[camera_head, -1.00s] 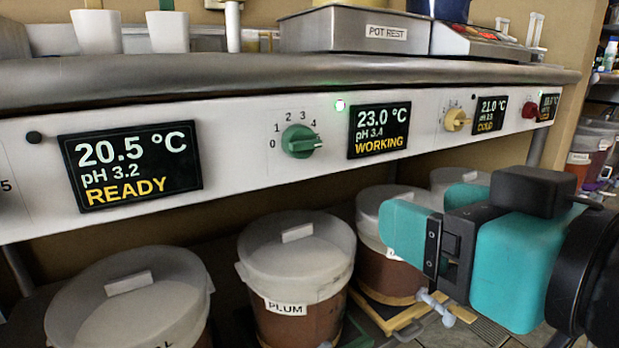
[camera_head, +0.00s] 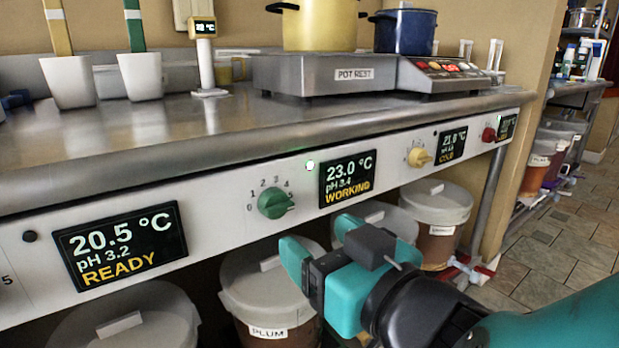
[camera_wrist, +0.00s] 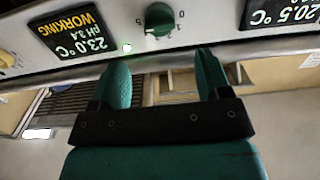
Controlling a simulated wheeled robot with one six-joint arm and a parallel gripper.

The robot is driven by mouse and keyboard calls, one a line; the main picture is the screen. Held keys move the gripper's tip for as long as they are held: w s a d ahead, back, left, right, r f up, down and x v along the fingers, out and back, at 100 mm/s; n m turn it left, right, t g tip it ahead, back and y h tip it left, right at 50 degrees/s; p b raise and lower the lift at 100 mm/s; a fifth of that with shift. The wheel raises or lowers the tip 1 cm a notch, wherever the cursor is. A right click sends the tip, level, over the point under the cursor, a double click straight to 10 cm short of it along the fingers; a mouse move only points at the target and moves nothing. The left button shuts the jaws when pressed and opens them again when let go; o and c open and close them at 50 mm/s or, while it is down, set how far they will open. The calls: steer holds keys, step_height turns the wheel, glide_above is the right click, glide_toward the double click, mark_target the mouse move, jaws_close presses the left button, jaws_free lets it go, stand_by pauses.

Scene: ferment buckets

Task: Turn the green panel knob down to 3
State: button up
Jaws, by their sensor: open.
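The green knob (camera_head: 273,203) sits on the white panel, left of the display reading 23.0 °C WORKING (camera_head: 347,178). Numbers are printed in an arc around it. Its pointer is at the right, near the high end of the scale; I cannot read the exact setting. My gripper (camera_head: 318,238) is open and empty, below and right of the knob, apart from it. In the wrist view, which is upside down, the knob (camera_wrist: 159,20) lies beyond the gap between my fingertips (camera_wrist: 162,62).
A display reading 20.5 °C READY (camera_head: 120,246) is left of the knob. A yellow knob (camera_head: 418,157) and a red knob (camera_head: 489,135) are farther right. Lidded buckets, one labelled PLUM (camera_head: 268,295), stand below the panel. The steel counter edge (camera_head: 230,150) overhangs above.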

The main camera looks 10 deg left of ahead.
mark_target(282, 211)
steer(key=p+x, duration=0.5)
steer(key=x, duration=0.3)
steer(key=shift+w+r, duration=0.1)
steer(key=shift+r, duration=0.05)
steer(key=shift+w+a+f, duration=0.2)
steer(key=shift+w+a, duration=0.2)
steer(key=shift+a, duration=0.1)
steer(key=c, duration=0.9)
